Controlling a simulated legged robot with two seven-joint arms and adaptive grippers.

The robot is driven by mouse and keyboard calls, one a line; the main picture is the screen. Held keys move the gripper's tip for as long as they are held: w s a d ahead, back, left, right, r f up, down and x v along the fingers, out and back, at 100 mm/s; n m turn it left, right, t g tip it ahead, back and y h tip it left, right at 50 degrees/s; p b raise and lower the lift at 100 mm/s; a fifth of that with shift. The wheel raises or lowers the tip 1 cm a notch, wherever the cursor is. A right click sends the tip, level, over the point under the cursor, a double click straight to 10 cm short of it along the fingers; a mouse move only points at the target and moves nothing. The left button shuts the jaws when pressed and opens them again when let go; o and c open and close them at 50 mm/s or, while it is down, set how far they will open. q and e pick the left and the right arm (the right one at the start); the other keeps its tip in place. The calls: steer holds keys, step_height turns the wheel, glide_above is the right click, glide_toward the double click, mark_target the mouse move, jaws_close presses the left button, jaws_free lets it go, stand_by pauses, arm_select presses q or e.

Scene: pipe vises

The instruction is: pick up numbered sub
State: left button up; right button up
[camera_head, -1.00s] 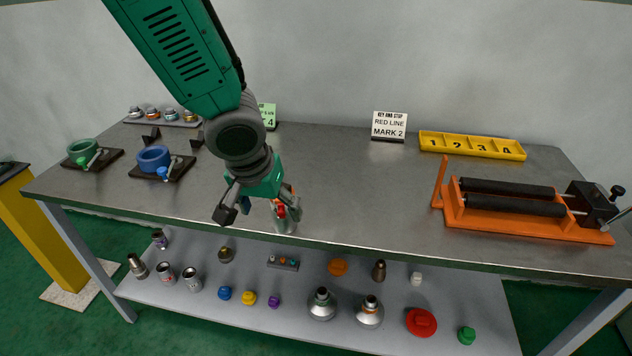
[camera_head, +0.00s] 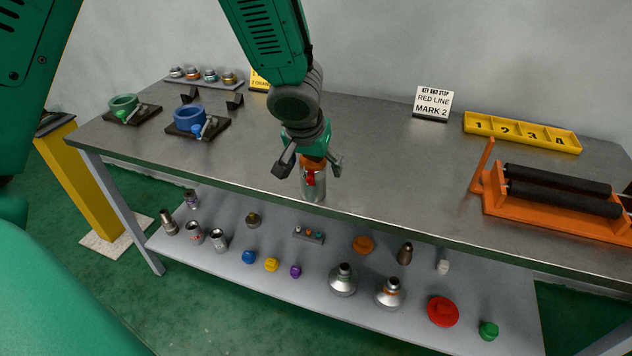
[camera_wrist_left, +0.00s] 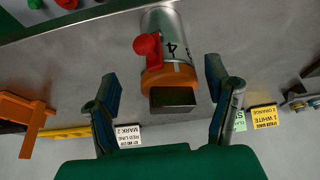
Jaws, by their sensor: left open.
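The numbered sub (camera_head: 314,186) is a silver metal cylinder with an orange collar and a red knob. It stands upright near the front edge of the bench. In the left wrist view the sub (camera_wrist_left: 166,32) shows the digit 4, its orange collar and a dark block on its end. My left gripper (camera_head: 309,165) is open just above it, one finger to each side of its top in the head view. In the wrist view the fingers (camera_wrist_left: 163,95) are apart, with the dark block between them and no visible contact. My right gripper is not in view.
A yellow tray numbered 1 to 4 (camera_head: 521,144) and a "RED LINE MARK 2" sign (camera_head: 432,102) stand behind. An orange roller stand (camera_head: 560,212) is at right. Blue (camera_head: 188,120) and green (camera_head: 124,104) vises are at left. Several parts lie on the lower shelf (camera_head: 330,255).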

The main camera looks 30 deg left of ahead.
arm_select(q)
steer(key=x, duration=0.3)
steer(key=shift+a+b, duration=0.2)
steer(key=shift+b, duration=0.15)
steer(key=shift+w+a+f, duration=0.2)
steer(key=shift+a+f, duration=0.1)
steer(key=shift+s+r, duration=0.1)
steer(key=shift+c, duration=0.9)
steer(key=shift+d+r, duration=0.1)
steer(key=shift+d, duration=0.15)
jaws_close()
